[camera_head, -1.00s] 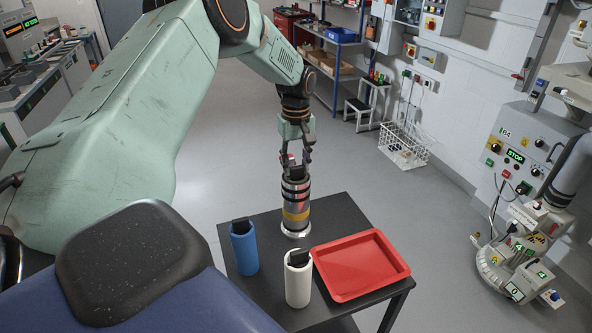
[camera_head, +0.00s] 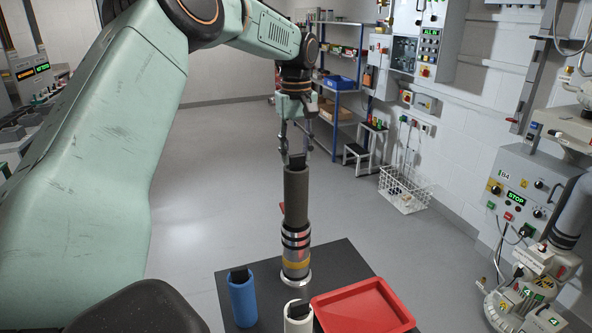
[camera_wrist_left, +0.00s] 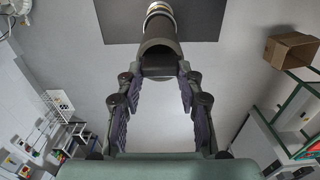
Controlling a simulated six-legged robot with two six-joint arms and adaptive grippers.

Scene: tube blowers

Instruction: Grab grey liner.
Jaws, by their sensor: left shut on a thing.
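The grey liner (camera_head: 296,196) is a dark grey upright tube with a black tab at its top. My left gripper (camera_head: 297,160) is shut on its top end. In the left wrist view, the fingers (camera_wrist_left: 159,76) close on the near end of the liner (camera_wrist_left: 159,40) from both sides. The liner's lower end meets the top of a metal holder (camera_head: 296,264) with black and yellow bands; I cannot tell how much of it is still inside. My right gripper is not in view.
A dark table (camera_head: 340,256) carries the holder, a blue tube (camera_head: 242,299), a white tube (camera_head: 298,322) and an empty red tray (camera_head: 362,308). A white wire basket (camera_head: 404,189) and machine with a STOP display (camera_head: 516,198) stand to the right.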

